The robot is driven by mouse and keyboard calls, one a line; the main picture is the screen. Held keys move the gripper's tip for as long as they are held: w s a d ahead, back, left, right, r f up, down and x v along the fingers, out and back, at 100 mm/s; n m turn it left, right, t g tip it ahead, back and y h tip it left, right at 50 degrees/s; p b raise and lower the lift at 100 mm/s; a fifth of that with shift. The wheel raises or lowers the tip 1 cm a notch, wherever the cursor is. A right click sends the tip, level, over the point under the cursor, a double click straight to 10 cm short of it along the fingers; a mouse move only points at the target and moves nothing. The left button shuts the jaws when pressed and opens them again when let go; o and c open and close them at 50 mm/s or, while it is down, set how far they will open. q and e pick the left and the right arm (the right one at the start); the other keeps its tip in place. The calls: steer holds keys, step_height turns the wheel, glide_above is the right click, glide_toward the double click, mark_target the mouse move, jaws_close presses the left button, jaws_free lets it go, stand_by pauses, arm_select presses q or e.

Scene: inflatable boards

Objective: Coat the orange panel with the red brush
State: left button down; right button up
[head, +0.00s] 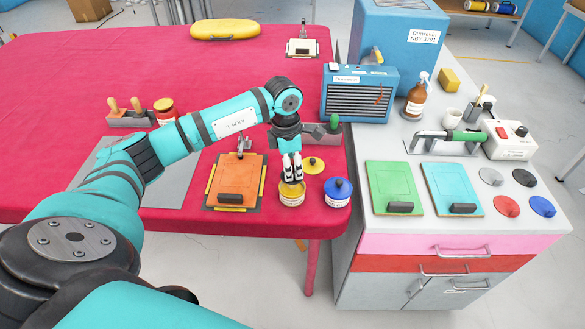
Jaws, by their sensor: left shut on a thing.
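The orange panel (237,180) lies flat on a dark clamp board on the red table. My left gripper (292,180) points down into the mouth of a small jar with yellow contents (291,197), right of the panel. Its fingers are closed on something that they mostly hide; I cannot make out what. A yellow lid (314,165) lies just behind the jar. I cannot make out a red brush anywhere. My right gripper is out of view.
A blue-lidded jar (338,191) stands close to the right of the open jar. A rack with wooden handles (131,114) and a red-lidded jar (165,109) stand at left. The cabinet top holds a green panel (393,185) and a cyan panel (451,186).

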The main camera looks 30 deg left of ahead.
arm_select(q)
steer(key=shift+r+p, duration=1.45)
steer(key=shift+r, duration=1.4)
steer(key=s+d+r+m, duration=0.2)
steer(key=s+d+m, duration=0.4)
steer(key=m, duration=0.7)
steer(key=s+d+r+m+g+y, duration=0.1)
steer(key=s+d+r+m, duration=0.2)
steer(key=s+d+m, duration=0.4)
steer(key=s+m, duration=0.2)
steer(key=m, duration=0.4)
steer(key=shift+d+m, duration=0.15)
steer(key=shift+m, duration=0.15)
